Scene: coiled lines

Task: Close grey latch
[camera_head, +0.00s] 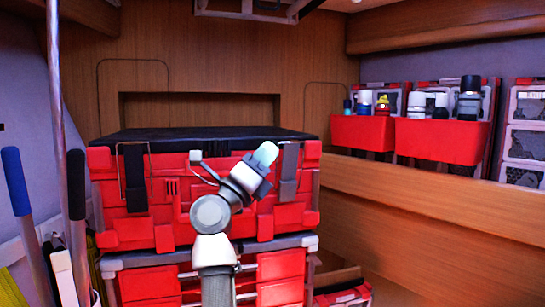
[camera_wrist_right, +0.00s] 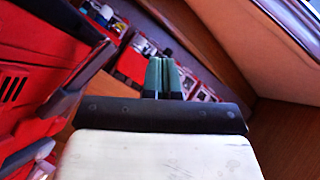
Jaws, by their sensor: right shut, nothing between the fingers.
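The grey latch (camera_head: 289,172) is on the right part of the front of a red toolbox (camera_head: 235,232) with a black lid (camera_head: 210,138). A thin wire loop shows beside its upper part; whether it is hooked is too small to tell. My right gripper (camera_head: 268,152) is just left of the latch's upper part, pointing up and right, shut and empty. I cannot tell whether it touches the latch. In the right wrist view its green fingers (camera_wrist_right: 161,77) are pressed together. My left gripper is not in view.
A black latch (camera_head: 134,178) is on the toolbox's left front. Another red case (camera_head: 280,278) stands below. Red bins (camera_head: 440,145) with bottles sit on a wooden ledge (camera_head: 430,200) at right. Poles with blue and black grips (camera_head: 16,180) stand at left.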

